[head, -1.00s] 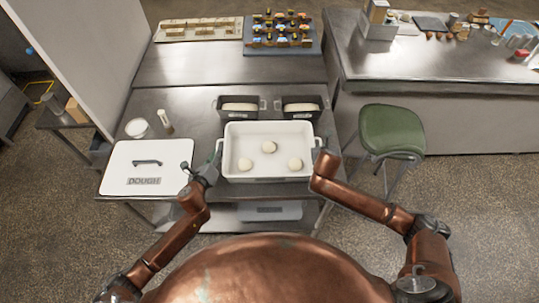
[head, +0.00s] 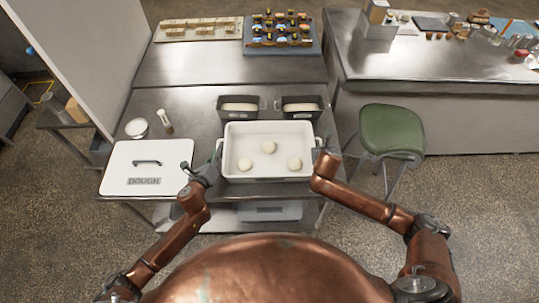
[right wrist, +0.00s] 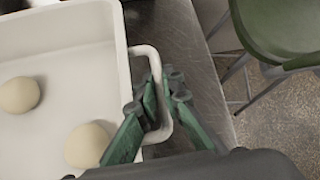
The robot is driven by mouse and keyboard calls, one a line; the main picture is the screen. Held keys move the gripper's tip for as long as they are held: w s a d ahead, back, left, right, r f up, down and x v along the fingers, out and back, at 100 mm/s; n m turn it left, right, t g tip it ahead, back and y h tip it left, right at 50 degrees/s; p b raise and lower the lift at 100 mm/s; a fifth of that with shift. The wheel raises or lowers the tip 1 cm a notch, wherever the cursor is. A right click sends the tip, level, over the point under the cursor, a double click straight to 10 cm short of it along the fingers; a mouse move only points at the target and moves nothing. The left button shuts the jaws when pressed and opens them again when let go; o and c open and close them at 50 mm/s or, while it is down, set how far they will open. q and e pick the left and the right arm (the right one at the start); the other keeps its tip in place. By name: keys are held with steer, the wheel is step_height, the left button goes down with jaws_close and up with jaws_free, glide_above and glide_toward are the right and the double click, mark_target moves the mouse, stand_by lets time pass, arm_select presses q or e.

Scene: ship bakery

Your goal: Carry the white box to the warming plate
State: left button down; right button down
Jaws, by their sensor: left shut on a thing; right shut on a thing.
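The white box (head: 230,152) is an open tray with three pale dough balls inside, at the front of the steel table in the head view. It also shows in the right wrist view (right wrist: 60,50). My left gripper (head: 214,165) is shut on the box's left handle. My right gripper (right wrist: 157,98) is shut on its right handle; in the head view my arm hides most of that grip. I cannot tell whether the box touches the table. No warming plate can be told for certain; a blue-grey plate (head: 313,48) with several small items lies at the back.
A white lid marked DOUGH (head: 125,168) lies left of the box. Two dark loaf tins (head: 238,115) with dough stand just behind it. A green stool (head: 391,130) stands to the right. Bare steel table (head: 215,70) lies behind the tins.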

arm_select(q)
steer(key=shift+r, duration=0.15)
arm_select(e)
steer(key=shift+d+r, duration=0.1)
steer(key=shift+r, duration=0.1)
